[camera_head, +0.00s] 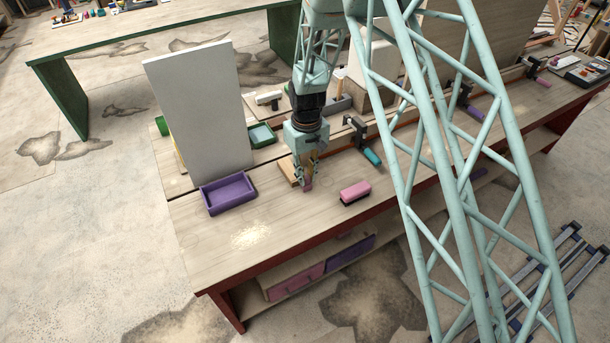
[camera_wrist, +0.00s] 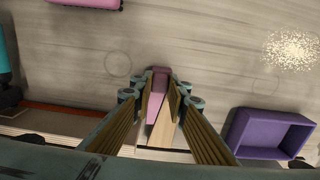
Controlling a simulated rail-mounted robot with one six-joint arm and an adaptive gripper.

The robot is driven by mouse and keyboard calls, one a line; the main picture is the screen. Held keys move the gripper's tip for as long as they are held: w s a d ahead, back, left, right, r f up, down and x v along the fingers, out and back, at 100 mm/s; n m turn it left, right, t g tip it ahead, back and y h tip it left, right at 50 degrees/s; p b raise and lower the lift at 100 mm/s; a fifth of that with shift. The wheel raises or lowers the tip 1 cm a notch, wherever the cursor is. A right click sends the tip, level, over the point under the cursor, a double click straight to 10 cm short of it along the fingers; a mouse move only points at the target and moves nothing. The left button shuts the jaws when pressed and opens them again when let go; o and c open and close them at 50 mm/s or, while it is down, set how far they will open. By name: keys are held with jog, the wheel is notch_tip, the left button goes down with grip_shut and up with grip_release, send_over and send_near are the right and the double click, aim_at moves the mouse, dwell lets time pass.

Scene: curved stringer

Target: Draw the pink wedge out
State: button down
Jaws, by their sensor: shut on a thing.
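The pink wedge (camera_wrist: 159,84) shows in the wrist view between the two fingers of my gripper (camera_wrist: 161,100). The gripper is shut on it. A pale wooden piece (camera_wrist: 168,130) lies beside and behind the wedge in the same view. In the head view my gripper (camera_head: 307,184) points down at the bench top, and a small pink end of the wedge (camera_head: 308,188) shows at the fingertips. The wooden piece (camera_head: 287,172) shows just left of the fingers. Most of the wedge is hidden by the fingers.
A purple tray (camera_head: 228,194) stands left of the gripper on the bench (camera_head: 270,215), before a tall white panel (camera_head: 200,110). A pink-topped brush-like block (camera_head: 355,192) lies to the right. A clamp with a teal handle (camera_head: 372,157) is behind it. The front bench top is mostly clear.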

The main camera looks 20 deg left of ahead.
jog(key=shift+s+d, duration=0.15)
jog(key=shift+s, duration=0.05)
jog(key=c, duration=2.6)
grip_release()
jog(key=shift+o, duration=0.3)
jog(key=shift+w+r, duration=0.1)
jog(key=shift+r, duration=0.1)
notch_tip(320, 180, up, 12)
jog(key=shift+f, duration=0.25)
